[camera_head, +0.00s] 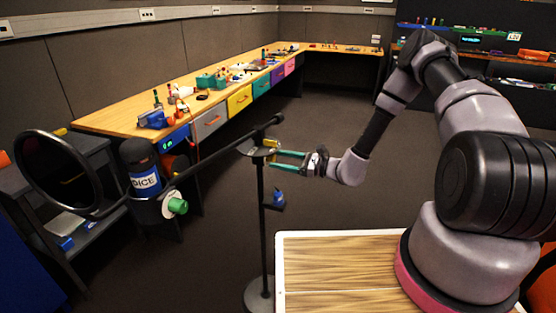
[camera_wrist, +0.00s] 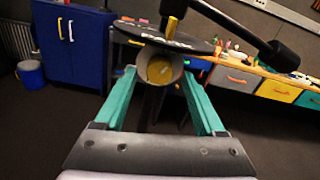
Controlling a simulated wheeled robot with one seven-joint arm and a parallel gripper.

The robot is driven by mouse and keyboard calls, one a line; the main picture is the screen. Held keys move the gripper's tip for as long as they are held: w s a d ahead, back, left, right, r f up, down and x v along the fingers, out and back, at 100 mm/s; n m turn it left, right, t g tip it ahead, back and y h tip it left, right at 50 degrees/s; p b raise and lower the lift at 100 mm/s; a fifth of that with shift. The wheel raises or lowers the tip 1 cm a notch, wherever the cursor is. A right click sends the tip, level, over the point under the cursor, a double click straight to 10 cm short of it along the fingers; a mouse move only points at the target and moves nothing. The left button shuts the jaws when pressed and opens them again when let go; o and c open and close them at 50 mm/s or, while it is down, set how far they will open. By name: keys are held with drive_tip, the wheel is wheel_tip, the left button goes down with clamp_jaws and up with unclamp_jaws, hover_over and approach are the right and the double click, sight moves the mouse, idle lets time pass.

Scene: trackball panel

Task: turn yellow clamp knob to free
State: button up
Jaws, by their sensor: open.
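The yellow clamp knob (camera_wrist: 160,70) faces the wrist camera as a round yellow disc inside a pale grey collar. A small yellow tab (camera_wrist: 171,27) stands upright just above it. In the head view, yellow of the clamp (camera_head: 270,143) shows at the top of the black stand, under the boom. My gripper (camera_head: 275,160) points left at the clamp with its teal fingers spread. In the wrist view, the two fingertips (camera_wrist: 158,76) lie either side of the knob with gaps showing. Nothing is held. I cannot tell whether the fingertips reach around the knob.
A small blue item (camera_head: 278,196) sits lower on the stand. A wooden-topped table (camera_head: 340,265) is in front.

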drive_tip(key=shift+w+a, duration=0.15)
drive_tip(key=shift+a, duration=0.45)
clamp_jaws()
